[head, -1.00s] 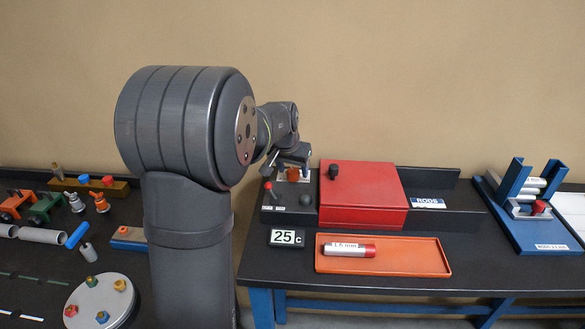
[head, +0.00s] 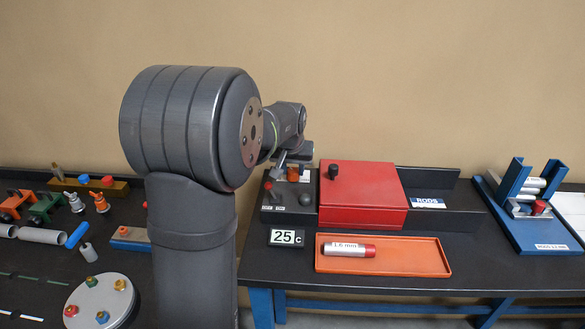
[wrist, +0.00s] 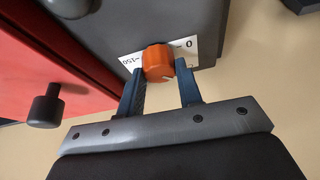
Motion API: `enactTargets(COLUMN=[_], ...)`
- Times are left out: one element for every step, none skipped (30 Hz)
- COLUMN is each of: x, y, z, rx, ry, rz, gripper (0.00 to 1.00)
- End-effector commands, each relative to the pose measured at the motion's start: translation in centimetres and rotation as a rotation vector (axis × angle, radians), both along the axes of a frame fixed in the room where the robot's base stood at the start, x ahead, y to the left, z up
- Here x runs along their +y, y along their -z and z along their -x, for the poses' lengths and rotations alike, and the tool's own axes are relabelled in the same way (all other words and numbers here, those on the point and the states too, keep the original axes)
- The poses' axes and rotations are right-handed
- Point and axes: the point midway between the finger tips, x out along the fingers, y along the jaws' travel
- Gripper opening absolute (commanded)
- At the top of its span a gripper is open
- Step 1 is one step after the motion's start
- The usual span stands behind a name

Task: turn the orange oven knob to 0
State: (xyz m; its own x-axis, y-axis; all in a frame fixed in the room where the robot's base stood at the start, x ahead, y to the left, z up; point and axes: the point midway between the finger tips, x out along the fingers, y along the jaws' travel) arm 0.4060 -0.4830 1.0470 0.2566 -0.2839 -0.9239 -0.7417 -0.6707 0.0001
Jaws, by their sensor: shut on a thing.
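The orange oven knob (wrist: 158,62) sits on a dark grey panel in the wrist view, over a white scale label (wrist: 187,46) with a 0 at its upper right and 150 at its left. A small pale mark shows on the knob's lower edge; its exact reading is unclear. My gripper (wrist: 161,76) is shut on the knob, one blue-grey finger on each side. In the head view the knob (head: 293,174) is partly hidden by my gripper (head: 292,170). The display (head: 286,237) in front reads 25 C.
The red box (head: 362,195) with a black knob (head: 333,170) stands close right of the panel. A dark ball (head: 306,199) and a red-tipped lever (head: 268,186) stand close to the gripper. An orange tray (head: 410,257) holds a labelled rod (head: 346,249).

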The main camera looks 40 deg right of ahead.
Motion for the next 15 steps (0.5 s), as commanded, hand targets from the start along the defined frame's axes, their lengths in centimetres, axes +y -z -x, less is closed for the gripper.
enactTargets(x=[-0.11,-0.13,-0.16,-0.17,-0.18,-0.19,-0.21,-0.22,-0.25,-0.26,-0.27,-0.28,-0.31,-0.34,-0.36], y=[-0.02,-0.02,-0.02,-0.02,-0.03,-0.03,-0.03,-0.02,-0.02,-0.03,-0.03,-0.03,-0.04,-0.04,-0.01], z=[0.12,0.14,0.14,0.13,0.13,0.14,0.17,0.19,0.21,0.19,0.2,0.18,0.19,0.19,0.22], rx=[-0.001,0.0,-0.001,-0.002,-0.002,-0.002,-0.002,-0.002,-0.002,-0.002,-0.002,-0.002,-0.002,-0.002,-0.001], ry=[-0.037,-0.065,-0.101,-0.13,-0.159,-0.197,-0.225,-0.253,-0.291,-0.319,-0.349,-0.386,-0.414,-0.44,-0.477], rz=[-0.001,0.0,-0.001,0.0,0.0,-0.001,0.0,-0.002,-0.001,-0.001,0.0,-0.001,0.0,0.0,-0.001], gripper=[0.1,0.1,0.1,0.1,0.1,0.1,0.1,0.1,0.1,0.1,0.1,0.1,0.1,0.1,0.1])
